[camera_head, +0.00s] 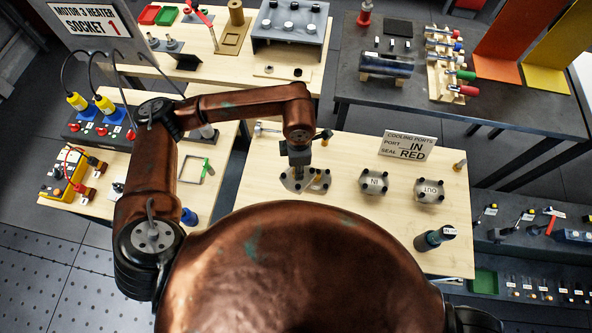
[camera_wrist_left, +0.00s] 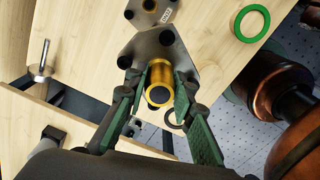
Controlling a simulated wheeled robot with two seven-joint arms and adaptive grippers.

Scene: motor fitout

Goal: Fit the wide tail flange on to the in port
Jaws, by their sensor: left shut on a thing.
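My left gripper (camera_head: 298,168) points down over a grey flange plate (camera_head: 290,184) near the back left of the central wooden table. In the left wrist view, its green-padded fingers (camera_wrist_left: 158,98) are shut around the flange's brass tail (camera_wrist_left: 160,77), with the dark bore facing the camera. The grey plate (camera_wrist_left: 150,45) with black bolts shows behind the tail. I cannot tell whether it touches the table. The in port (camera_head: 374,184), a grey plate labelled IN with black bolts, lies to the right of the gripper. My right gripper is out of view.
The out port (camera_head: 430,190) is right of the in port. A sign (camera_head: 407,146) stands behind both, reading IN and RED. A green ring (camera_wrist_left: 252,22) and a second labelled plate (camera_wrist_left: 152,12) lie near the held flange.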

